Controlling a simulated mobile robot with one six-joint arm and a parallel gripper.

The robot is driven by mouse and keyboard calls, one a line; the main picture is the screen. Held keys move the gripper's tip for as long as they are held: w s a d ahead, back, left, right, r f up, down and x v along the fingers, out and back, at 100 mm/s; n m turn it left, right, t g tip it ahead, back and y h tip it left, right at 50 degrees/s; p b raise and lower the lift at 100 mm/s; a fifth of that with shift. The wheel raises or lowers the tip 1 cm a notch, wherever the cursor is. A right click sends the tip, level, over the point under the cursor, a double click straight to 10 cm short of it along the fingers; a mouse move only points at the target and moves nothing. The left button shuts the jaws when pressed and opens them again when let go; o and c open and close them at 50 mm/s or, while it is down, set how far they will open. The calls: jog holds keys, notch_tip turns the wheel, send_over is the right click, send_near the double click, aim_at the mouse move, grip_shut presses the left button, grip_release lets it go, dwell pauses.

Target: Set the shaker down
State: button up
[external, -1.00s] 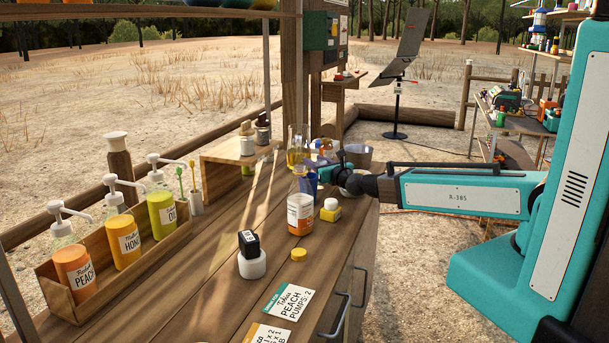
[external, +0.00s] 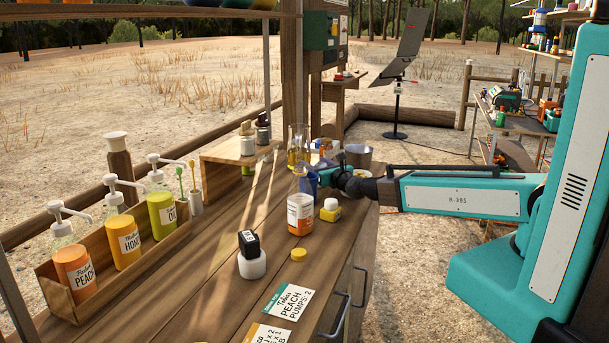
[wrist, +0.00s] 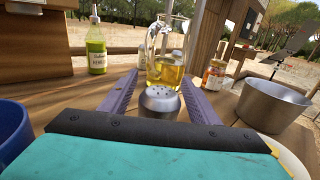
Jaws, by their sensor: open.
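The shaker (wrist: 160,101) is a metal cylinder with a domed, perforated top. In the wrist view it stands between the two purple fingers of my gripper (wrist: 158,92), which are spread apart with room on both sides. Its lower part is hidden by my gripper body, so I cannot see its base on the wood. In the external view my gripper (external: 318,177) is low over the far right of the counter (external: 210,262), and the shaker cannot be made out there.
A glass jug of yellow liquid (wrist: 166,72) stands just beyond the shaker. A metal pot (wrist: 272,106) is to the right, and a blue vessel (wrist: 10,130) is close at left. A green bottle (wrist: 96,48) stands farther back. An orange-labelled container (external: 300,214) stands in front of my gripper.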

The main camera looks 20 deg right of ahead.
aim_at(321, 165)
jog(key=shift+r+p, duration=0.25)
jog(key=shift+p, duration=0.1)
jog(key=shift+s+f, duration=0.15)
jog(key=shift+s, duration=0.15)
jog(key=shift+s+d+b, duration=0.2)
jog(key=shift+s+b, duration=0.4)
jog(key=shift+s, duration=0.75)
jog(key=shift+s+r+p, duration=0.1)
jog(key=shift+r+p, duration=0.1)
jog(key=shift+p, duration=0.3)
jog(key=s+p, duration=0.2)
jog(key=p, duration=0.1)
jog(key=shift+s, duration=0.35)
jog(key=shift+s+d+p, duration=0.1)
jog(key=shift+s+p, duration=0.05)
jog(key=shift+p, duration=0.7)
jog(key=shift+s+p, duration=0.2)
jog(key=shift+p, duration=0.35)
jog(key=s+p, duration=0.2)
jog(key=p, duration=0.2)
jog(key=shift+p, duration=0.35)
jog(key=shift+s+d+f+p, duration=0.1)
jog(key=shift+s+p, duration=0.7)
jog(key=shift+p, duration=0.15)
jog(key=shift+s+d+f+p, duration=0.1)
jog(key=shift+s+p, duration=0.65)
jog(key=shift+p, duration=0.15)
